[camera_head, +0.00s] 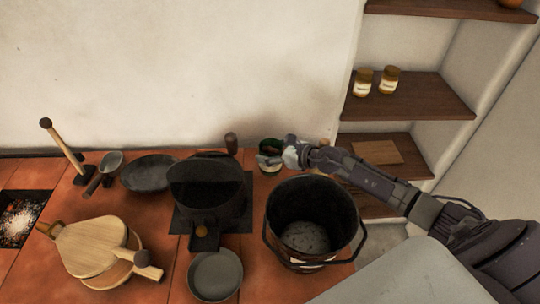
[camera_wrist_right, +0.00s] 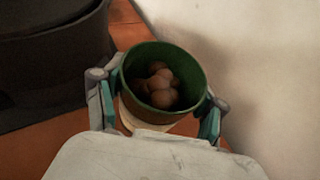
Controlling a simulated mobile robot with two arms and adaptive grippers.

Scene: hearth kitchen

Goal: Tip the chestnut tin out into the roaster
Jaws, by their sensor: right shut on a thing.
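The chestnut tin (camera_wrist_right: 178,62) is green inside and holds several brown chestnuts (camera_wrist_right: 160,90) in the right wrist view. In the head view the tin (camera_head: 270,148) shows small, by the back wall, partly hidden by my gripper. My right gripper (camera_head: 271,159) is shut on the tin; in the wrist view its fingers (camera_wrist_right: 160,108) press on opposite sides. The tin looks upright; I cannot tell whether it touches the counter. The black vessel that appears to be the roaster (camera_head: 207,188) stands on a dark square plate, left of the tin. My left gripper is not in view.
A black bucket (camera_head: 274,222) stands in front of the tin, below my right forearm. Shelves (camera_head: 425,95) with jars stand behind right.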

